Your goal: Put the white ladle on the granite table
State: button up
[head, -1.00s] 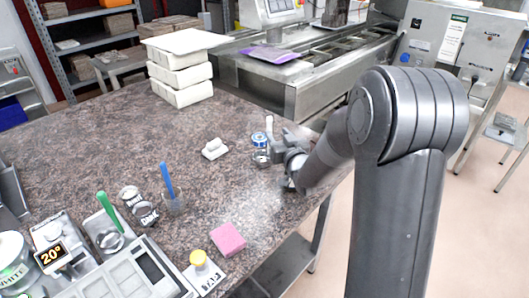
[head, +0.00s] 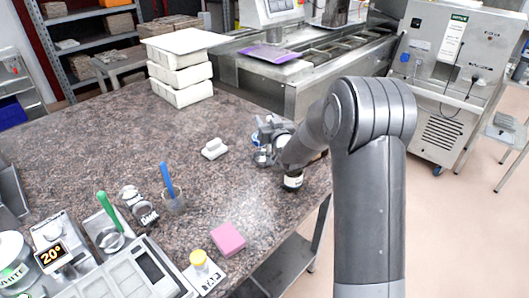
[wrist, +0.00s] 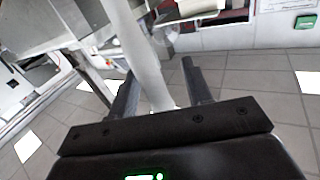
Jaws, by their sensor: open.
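The white ladle shows in the wrist view as a long pale handle (wrist: 143,55) running between the two fingers of my gripper (wrist: 160,80). The fingers stand apart on either side of the handle, and I cannot tell whether either touches it. In the head view my gripper (head: 268,132) is over the right part of the granite table (head: 90,155), beside a jar with a blue label (head: 261,156). The ladle is mostly hidden there by the gripper, and its bowl is not clearly visible.
A dark jar with a white label (head: 293,181) stands under my forearm near the table's right edge. A white block with a handle (head: 214,149), a pink sponge (head: 228,239) and a glass with a blue spatula (head: 173,200) are on the table. The table's middle left is clear.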

jog(key=shift+c, duration=0.3)
grip_shut()
jog(key=shift+r, duration=0.15)
